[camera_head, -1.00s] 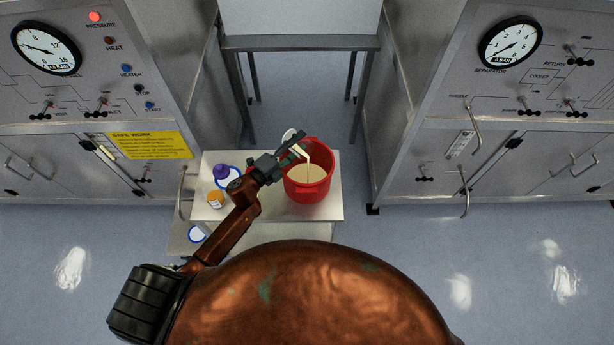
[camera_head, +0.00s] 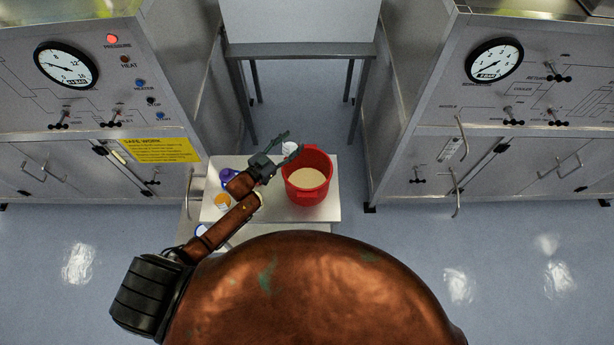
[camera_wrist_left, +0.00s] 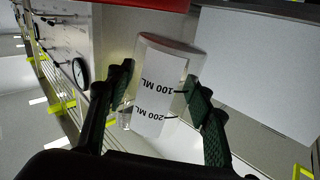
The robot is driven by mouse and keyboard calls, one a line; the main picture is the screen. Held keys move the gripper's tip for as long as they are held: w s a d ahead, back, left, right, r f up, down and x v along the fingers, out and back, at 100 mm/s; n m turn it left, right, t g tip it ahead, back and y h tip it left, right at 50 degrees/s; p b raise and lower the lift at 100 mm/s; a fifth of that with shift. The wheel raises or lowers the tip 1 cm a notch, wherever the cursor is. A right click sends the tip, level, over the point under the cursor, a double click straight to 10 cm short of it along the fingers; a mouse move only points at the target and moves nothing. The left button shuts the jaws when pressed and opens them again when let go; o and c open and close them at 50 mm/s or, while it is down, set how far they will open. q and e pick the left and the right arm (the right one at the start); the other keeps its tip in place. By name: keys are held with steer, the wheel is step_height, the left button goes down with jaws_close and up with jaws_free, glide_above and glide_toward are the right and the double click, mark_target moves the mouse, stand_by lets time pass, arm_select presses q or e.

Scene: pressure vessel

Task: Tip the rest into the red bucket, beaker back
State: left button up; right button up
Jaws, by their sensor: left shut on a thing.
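The red bucket (camera_head: 316,197) stands on a small pale table and holds cream-coloured liquid. My left gripper (camera_head: 286,146) is just left of the bucket's rim at the far side. It is shut on the beaker (camera_head: 290,149), which shows as a small whitish shape between the fingers. In the left wrist view the clear beaker (camera_wrist_left: 168,50) has a white label reading 100 ML and 200 ML, with a finger on each side. No stream shows between beaker and bucket. I cannot tell how much the beaker holds. My right gripper is out of view.
The pale table (camera_head: 318,213) also bears a purple-topped container (camera_head: 230,177) and an orange-lidded jar (camera_head: 222,201), partly hidden by my arm. Steel cabinets with gauges stand left and right. A metal table (camera_head: 300,50) stands behind, with open floor between.

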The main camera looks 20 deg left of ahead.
mark_target(295, 133)
arm_select(q)
steer(key=shift+w+a+f+n, duration=0.15)
steer(key=shift+a+n, duration=0.25)
steer(key=shift+n, duration=0.4)
steer(key=shift+d, duration=0.1)
steer(key=shift+r, duration=0.25)
step_height(295, 133, up, 3)
steer(key=p, duration=0.2)
steer(key=shift+p, duration=0.3)
steer(key=shift+f, duration=0.1)
steer(key=shift+f, duration=0.1)
